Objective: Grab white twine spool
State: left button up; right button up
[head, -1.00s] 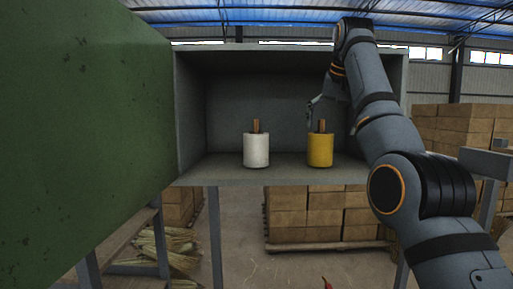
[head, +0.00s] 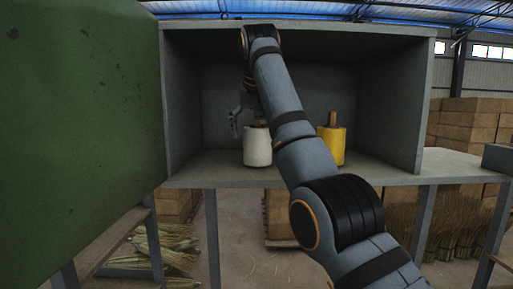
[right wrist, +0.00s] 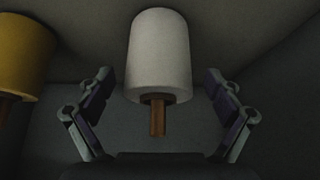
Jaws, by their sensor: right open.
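The white twine spool (head: 257,148) stands upright on the floor of the open grey cabinet, left of the yellow spool. In the right wrist view the white spool (right wrist: 160,55) is centred, with its brown core (right wrist: 157,118) pointing toward the palm. My right gripper (right wrist: 160,95) is open, one finger on each side of the white spool, with gaps showing between fingers and spool. In the head view my right gripper (head: 240,118) is at the top of the white spool, partly hidden by my arm. My left gripper is not in view.
The yellow spool (head: 334,145) stands close to the right, partly behind my arm; it also shows in the right wrist view (right wrist: 25,55). The cabinet (head: 422,110) has side walls and a roof around the spools. A green panel (head: 80,130) fills the left.

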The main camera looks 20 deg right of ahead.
aim_at(257, 145)
jog(key=shift+w+f+p, duration=0.15)
jog(key=shift+f, duration=0.45)
jog(key=shift+w+f+p, duration=0.15)
jog(key=shift+f, duration=0.4)
jog(key=shift+w+d+f+p, duration=0.35)
jog(key=shift+f, duration=0.3)
jog(key=shift+w+f, duration=0.2)
jog(key=shift+s+a+r, duration=0.1)
jog(key=shift+s, duration=0.05)
jog(key=c, duration=0.6)
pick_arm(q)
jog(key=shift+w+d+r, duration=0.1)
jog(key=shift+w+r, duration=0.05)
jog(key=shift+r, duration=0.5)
pick_arm(e)
jog(key=c, duration=0.9)
